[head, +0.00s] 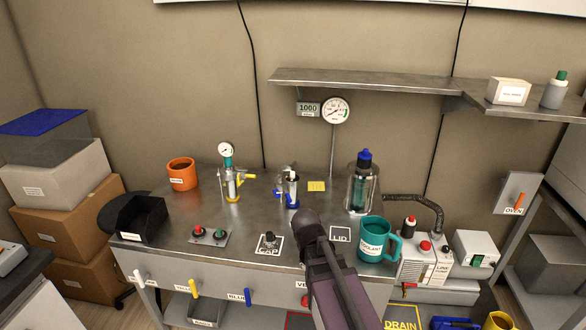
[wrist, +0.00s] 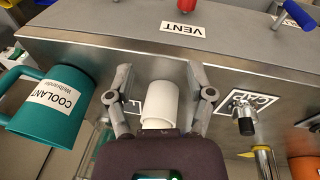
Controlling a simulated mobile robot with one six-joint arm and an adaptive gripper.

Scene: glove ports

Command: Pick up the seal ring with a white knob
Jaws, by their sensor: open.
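In the wrist view, a plain white cylindrical piece (wrist: 160,101), which looks like the white knob, stands between the fingers of my gripper (wrist: 158,72). The fingers are open, one on each side, with a gap showing at both sides. In the head view, my gripper (head: 306,218) is over the front middle of the bench, between the CAP and LID marks, and my arm hides the white piece.
A teal coolant mug (head: 372,242) stands close to the gripper, also at left in the wrist view (wrist: 58,105). A dark knob (head: 269,240) sits on the CAP mark. The LID mark (head: 340,234) is bare. Blue-handled valve (head: 291,195) and glass vessel (head: 361,185) stand behind.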

